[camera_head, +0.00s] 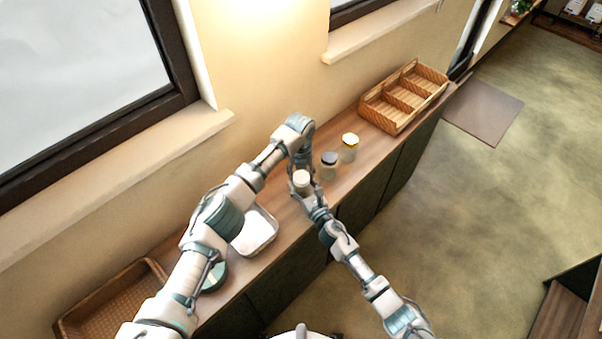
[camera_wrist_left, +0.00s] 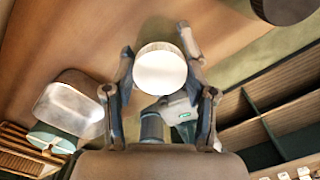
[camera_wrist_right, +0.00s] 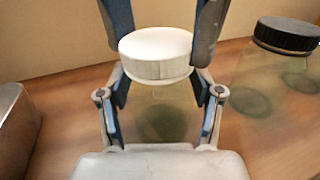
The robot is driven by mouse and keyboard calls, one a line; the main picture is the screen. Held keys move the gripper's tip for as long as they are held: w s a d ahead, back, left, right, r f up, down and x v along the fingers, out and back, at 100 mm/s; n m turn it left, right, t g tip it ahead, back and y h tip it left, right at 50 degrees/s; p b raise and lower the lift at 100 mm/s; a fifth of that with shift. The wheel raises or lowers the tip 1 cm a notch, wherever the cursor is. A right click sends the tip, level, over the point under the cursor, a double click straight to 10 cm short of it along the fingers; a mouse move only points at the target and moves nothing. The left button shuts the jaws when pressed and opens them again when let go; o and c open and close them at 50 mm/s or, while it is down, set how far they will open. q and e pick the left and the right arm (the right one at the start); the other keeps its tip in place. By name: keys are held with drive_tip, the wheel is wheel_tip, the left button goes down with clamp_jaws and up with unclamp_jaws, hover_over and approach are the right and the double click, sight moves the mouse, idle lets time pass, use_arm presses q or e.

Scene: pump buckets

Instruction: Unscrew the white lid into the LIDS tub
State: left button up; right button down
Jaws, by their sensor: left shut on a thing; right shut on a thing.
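The white lid (camera_head: 301,176) sits on a clear glass jar (camera_wrist_right: 160,118) above the wooden counter. In the left wrist view the lid (camera_wrist_left: 160,72) is between my left gripper's fingers (camera_wrist_left: 158,52). In the right wrist view, my left fingers come down from above on both sides of the lid (camera_wrist_right: 157,50). My right gripper (camera_wrist_right: 160,98) is shut around the jar's body below. The jar looks upright, with a dark green patch visible through it. A pale metal tub (camera_head: 256,232) stands on the counter to the left; no label is legible on it.
A wooden compartment crate (camera_head: 404,97) is at the far end. A wicker tray (camera_head: 112,303) and a teal round container (camera_head: 214,277) are near. The wall and window sill run along the back.

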use_arm(q)
drive_tip(key=n, duration=0.6)
drive_tip(key=shift+s+a+f+n, duration=0.1)
drive_tip(key=shift+a+f+n, duration=0.1)
drive_tip(key=shift+a+n, duration=0.1)
drive_tip(key=n, duration=0.5)
drive_tip(key=shift+s+d, duration=0.1)
drive_tip(key=shift+s, duration=0.05)
drive_tip(key=n, duration=0.8)
drive_tip(key=shift+s+d, duration=0.15)
drive_tip(key=n, duration=0.3)
drive_tip(key=shift+d, duration=0.1)
drive_tip(key=n, duration=0.5)
drive_tip(key=shift+d+n, duration=0.1)
drive_tip(key=shift+n, duration=0.3)
drive_tip(key=n, duration=0.5)
drive_tip(key=shift+d+n, duration=0.15)
drive_tip(key=shift+n, duration=0.25)
drive_tip(key=n, duration=0.5)
drive_tip(key=shift+w+n, duration=0.2)
drive_tip(key=shift+n, duration=0.2)
drive_tip(key=n, duration=0.5)
drive_tip(key=shift+w+r, duration=0.1)
drive_tip(key=shift+w, duration=0.05)
drive_tip(key=n, duration=0.3)
drive_tip(key=shift+w, duration=0.1)
drive_tip(key=n, duration=0.6)
drive_tip(key=shift+w+a, duration=0.2)
drive_tip(key=shift+a, duration=0.1)
